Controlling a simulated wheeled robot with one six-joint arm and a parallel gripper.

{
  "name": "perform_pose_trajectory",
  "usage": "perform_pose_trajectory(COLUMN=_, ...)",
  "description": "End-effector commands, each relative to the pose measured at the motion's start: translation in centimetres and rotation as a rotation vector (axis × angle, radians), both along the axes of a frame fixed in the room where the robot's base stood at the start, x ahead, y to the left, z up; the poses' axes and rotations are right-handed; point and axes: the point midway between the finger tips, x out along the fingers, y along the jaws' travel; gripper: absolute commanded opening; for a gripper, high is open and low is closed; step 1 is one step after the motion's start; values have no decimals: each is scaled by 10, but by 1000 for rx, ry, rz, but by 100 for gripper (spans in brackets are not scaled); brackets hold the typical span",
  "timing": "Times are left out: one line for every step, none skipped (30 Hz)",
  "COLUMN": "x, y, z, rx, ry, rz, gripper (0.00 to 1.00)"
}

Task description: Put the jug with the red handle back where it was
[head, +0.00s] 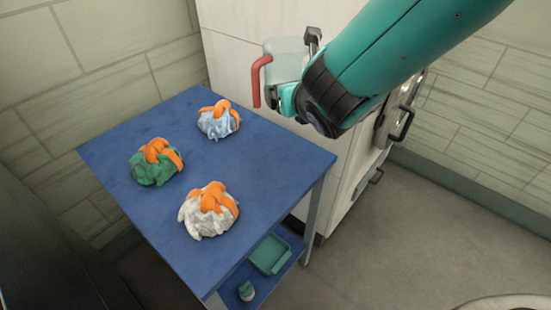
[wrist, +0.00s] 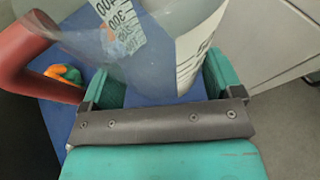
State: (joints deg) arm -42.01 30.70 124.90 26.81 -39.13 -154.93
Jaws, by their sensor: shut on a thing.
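The jug with the red handle (head: 285,58) is a clear measuring jug held up above the far right side of the blue table (head: 262,158). Its red handle (head: 262,80) points left in the head view. The jug also fills the top of the wrist view (wrist: 150,50), with printed measuring marks on its wall and the red handle at left. My gripper (wrist: 160,85) is shut on the jug, with a green finger on either side of it. In the head view my arm hides part of the jug and the fingers.
Three bundled bags with orange tops lie on the table: a light blue one (head: 218,122), a green one (head: 153,166) and a white one (head: 207,214). A pale cabinet (head: 235,65) stands behind.

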Motion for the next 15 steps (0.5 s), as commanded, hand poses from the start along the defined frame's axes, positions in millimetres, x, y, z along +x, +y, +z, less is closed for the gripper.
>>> perform_pose_trajectory(x=-1, y=5, z=7, rx=6, ry=-4, rz=24, gripper=53)
perform_pose_trajectory(x=-2, y=8, z=11, rx=5, ry=-4, rz=40, gripper=53)
perform_pose_trajectory(x=-3, y=11, z=14, rx=2, ry=-1, rz=54, gripper=53)
perform_pose_trajectory(x=-4, y=13, z=15, rx=0, ry=0, rz=63, gripper=53)
perform_pose_trajectory(x=-5, y=15, z=14, rx=-1, ry=1, rz=70, gripper=53)
perform_pose_trajectory(x=-6, y=17, z=10, rx=-4, ry=3, rz=78, gripper=53)
perform_pose_trajectory(x=-7, y=18, z=6, rx=-6, ry=5, rz=82, gripper=53)
perform_pose_trajectory(x=-7, y=19, z=0, rx=-6, ry=6, rz=84, gripper=53)
perform_pose_trajectory(x=-8, y=20, z=-11, rx=-9, ry=8, rz=87, gripper=53)
perform_pose_trajectory(x=-8, y=21, z=-19, rx=-9, ry=8, rz=88, gripper=53)
perform_pose_trajectory(x=-8, y=22, z=-28, rx=-9, ry=9, rz=89, gripper=53)
perform_pose_trajectory(x=-8, y=23, z=-40, rx=-10, ry=9, rz=89, gripper=53)
perform_pose_trajectory(x=-9, y=23, z=-49, rx=-10, ry=9, rz=91, gripper=53)
perform_pose_trajectory(x=-9, y=23, z=-58, rx=-10, ry=9, rz=90, gripper=53)
perform_pose_trajectory(x=-9, y=23, z=-69, rx=-9, ry=8, rz=90, gripper=53)
